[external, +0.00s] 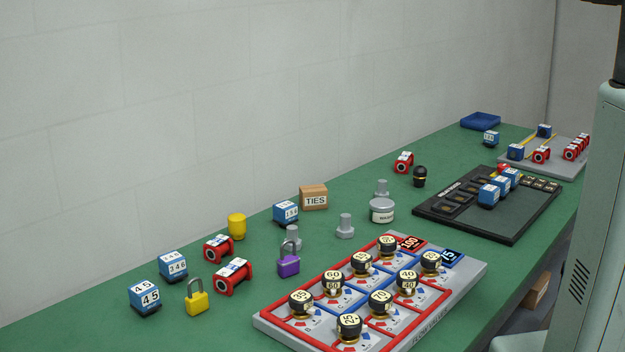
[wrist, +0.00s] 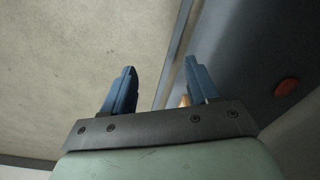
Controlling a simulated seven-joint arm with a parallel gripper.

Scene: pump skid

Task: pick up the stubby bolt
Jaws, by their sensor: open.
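Several grey bolts stand head-down on the green bench in the external view. One bolt (external: 345,226) is left of the solder tin, another bolt (external: 293,236) is partly hidden behind the purple padlock, and a third bolt (external: 381,187) is behind the tin. They look alike at this size, and I cannot tell which is the stubby one. My gripper (wrist: 159,67) shows in the wrist view with its two blue fingers wide apart and nothing between them. It points at the wall and a dark panel, away from any bolt. The gripper is outside the external view.
The solder tin (external: 382,211), purple padlock (external: 289,261), blue block (external: 286,211) and TIES box (external: 314,197) stand close around the bolts. A valve board (external: 463,278) lies in front, and a black tray (external: 512,229) to the right. The bench's back left is clear.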

